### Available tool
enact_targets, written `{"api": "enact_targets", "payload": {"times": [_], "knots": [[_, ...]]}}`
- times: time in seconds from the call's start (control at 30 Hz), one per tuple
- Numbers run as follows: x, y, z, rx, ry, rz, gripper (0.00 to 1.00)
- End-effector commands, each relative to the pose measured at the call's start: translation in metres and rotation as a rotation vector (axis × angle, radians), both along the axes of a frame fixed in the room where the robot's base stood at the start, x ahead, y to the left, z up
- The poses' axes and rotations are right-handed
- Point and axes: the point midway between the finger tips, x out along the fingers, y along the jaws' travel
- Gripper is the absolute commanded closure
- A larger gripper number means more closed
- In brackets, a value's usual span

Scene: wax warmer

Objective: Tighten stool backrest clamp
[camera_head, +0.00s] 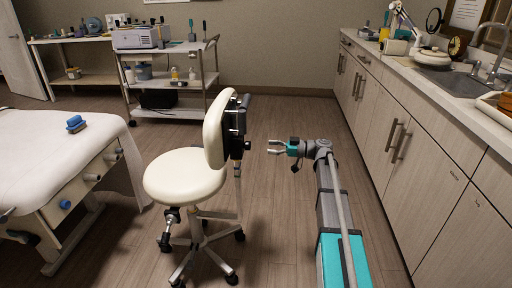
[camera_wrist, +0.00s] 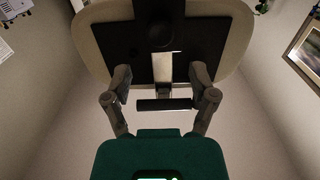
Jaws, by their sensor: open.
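The stool (camera_head: 185,178) has a round cream seat and an upright cream backrest (camera_head: 216,132) on its right side. The backrest's back carries black hardware on a metal upright. A small black part (camera_head: 247,145), which may be the clamp, sticks out to the right. My gripper (camera_head: 270,147) is open and empty, just right of this part and pointing left at it. In the wrist view, the backrest (camera_wrist: 238,40) shows its black back plate with a round black knob (camera_wrist: 160,33). A dark horizontal bar (camera_wrist: 164,104) shows between my open fingers, with no visible contact.
A treatment bed (camera_head: 40,150) with a blue-topped brush (camera_head: 76,124) stands at the left. A metal trolley (camera_head: 170,82) with a device is behind the stool. Cabinets with a counter (camera_head: 440,80) and sink line the right side. The floor between stool and cabinets is clear apart from my arm.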

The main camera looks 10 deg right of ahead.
Motion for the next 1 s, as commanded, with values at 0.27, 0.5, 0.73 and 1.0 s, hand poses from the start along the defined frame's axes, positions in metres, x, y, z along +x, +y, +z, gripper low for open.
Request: {"api": "enact_targets", "payload": {"times": [0.27,0.5,0.73,1.0], "knots": [[0.004,0.013,0.0,0.0,0.0,0.001,0.26],[0.008,0.026,0.0,0.0,0.0,0.001,0.26],[0.012,0.038,0.0,0.0,0.0,0.001,0.26],[0.017,0.053,0.0,0.0,0.0,0.001,0.26]]}}
